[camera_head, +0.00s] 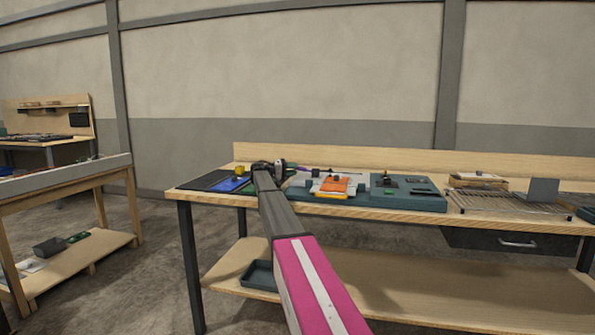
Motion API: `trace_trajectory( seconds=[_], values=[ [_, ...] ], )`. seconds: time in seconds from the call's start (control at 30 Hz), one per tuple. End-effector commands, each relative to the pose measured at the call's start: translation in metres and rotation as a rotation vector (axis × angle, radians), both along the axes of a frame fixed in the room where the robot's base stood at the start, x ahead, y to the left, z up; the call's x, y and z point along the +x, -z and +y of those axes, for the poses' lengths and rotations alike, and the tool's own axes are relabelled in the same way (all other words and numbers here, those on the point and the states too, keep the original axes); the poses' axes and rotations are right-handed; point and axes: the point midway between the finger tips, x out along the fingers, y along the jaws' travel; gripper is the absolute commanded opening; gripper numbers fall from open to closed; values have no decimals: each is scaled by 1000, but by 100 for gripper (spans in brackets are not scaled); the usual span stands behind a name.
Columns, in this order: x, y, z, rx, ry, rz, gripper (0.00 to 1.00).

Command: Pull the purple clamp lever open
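My arm reaches from the bottom of the head view to the back left part of the workbench (400,206). My gripper (282,168) is at its far end, dark and small, over the left part of the bench. Its fingers are too small to read as open or shut. A thin purple strip (314,169), possibly the clamp lever, shows just right of my gripper. Whether they touch cannot be told. Close by on the bench are a white and orange piece (334,185) and a teal console base (425,201). My arm hides part of this area.
A blue item (230,184) and a yellow knob (240,170) lie left of my arm. A wire rack (508,203) and a grey upright plate (542,191) stand on the right. A tray (258,275) sits on the lower shelf. Another bench (65,190) stands at left.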

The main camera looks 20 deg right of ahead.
Motion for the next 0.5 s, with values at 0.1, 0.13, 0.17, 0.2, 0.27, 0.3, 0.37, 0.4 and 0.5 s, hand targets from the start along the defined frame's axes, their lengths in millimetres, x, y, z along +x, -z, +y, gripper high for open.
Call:
trace_trajectory(
  seconds=[0.1,0.13,0.17,0.2,0.27,0.3,0.37,0.4,0.5],
  values=[
    [-2,0,-17,0,2,0,32],
    [-2,0,-20,1,2,0,32],
    [-3,0,-22,1,2,0,32],
    [-3,0,-24,0,1,0,32],
    [-3,0,-25,0,0,0,32],
    [-3,0,-26,0,0,0,32],
    [-3,0,-25,0,0,0,32],
    [-3,0,-25,0,0,0,32],
    [-3,0,-25,0,0,0,19]
  ],
)
